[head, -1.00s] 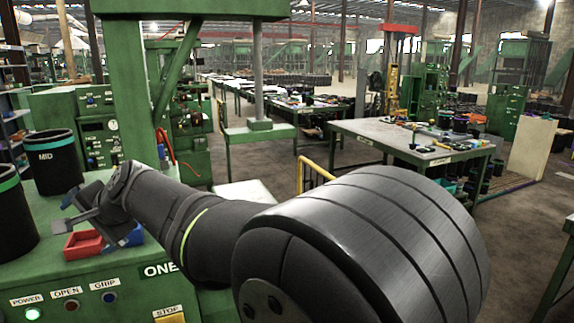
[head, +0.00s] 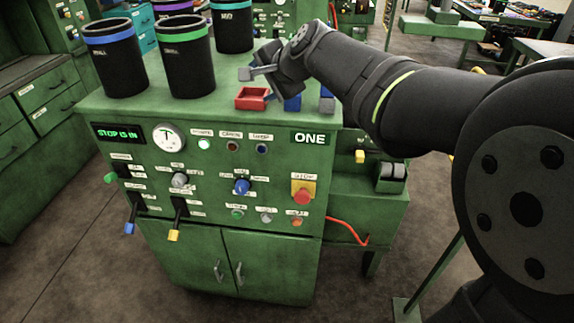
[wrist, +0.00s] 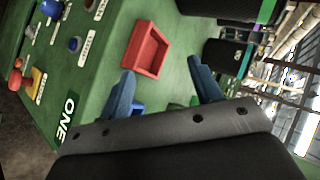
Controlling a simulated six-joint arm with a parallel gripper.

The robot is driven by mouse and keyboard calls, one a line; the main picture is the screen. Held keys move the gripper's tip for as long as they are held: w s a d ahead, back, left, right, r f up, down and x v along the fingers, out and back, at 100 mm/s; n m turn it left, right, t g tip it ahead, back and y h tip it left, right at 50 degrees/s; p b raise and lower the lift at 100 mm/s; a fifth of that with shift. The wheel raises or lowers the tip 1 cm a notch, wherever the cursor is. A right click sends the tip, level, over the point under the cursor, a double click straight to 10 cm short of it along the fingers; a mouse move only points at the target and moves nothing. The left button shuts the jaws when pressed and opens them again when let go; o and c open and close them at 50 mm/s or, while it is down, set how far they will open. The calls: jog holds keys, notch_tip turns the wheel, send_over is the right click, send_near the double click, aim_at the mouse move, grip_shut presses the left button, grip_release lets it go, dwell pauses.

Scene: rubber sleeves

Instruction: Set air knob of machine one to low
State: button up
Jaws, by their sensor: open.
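Machine one is the green cabinet (head: 225,264) with a "ONE" label, in the middle of the head view. Its front panel has a grey knob (head: 180,180) and a blue knob (head: 241,187). The small labels are too blurred to tell which is the air knob or where it points. My gripper (head: 262,80) is above the right part of the machine's top, by a red tray (head: 251,98). In the wrist view my gripper (wrist: 161,73) is open and empty, its blue fingers apart, with the red tray (wrist: 147,50) beyond them.
Black bins (head: 184,60) with coloured rims stand on the machine's top. The panel has a display reading "STOP IS IN" (head: 119,133), a gauge (head: 168,137), levers (head: 178,218) and a red stop button (head: 302,197). The space before the panel looks clear.

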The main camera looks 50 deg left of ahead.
jog(key=s+a+r+n+t+y, duration=0.1)
jog(key=s+a+t+y, duration=0.15)
jog(key=s, duration=0.35)
jog(key=s+a+r+n+t+y, duration=0.1)
jog(key=s+a+t+y, duration=0.1)
jog(key=s+y, duration=0.3)
jog(key=m+t+h, duration=0.5)
jog(key=t+h, duration=0.1)
jog(key=t, duration=0.2)
send_near(241, 191)
jog(key=x, duration=0.9)
jog(key=shift+a+f, duration=0.1)
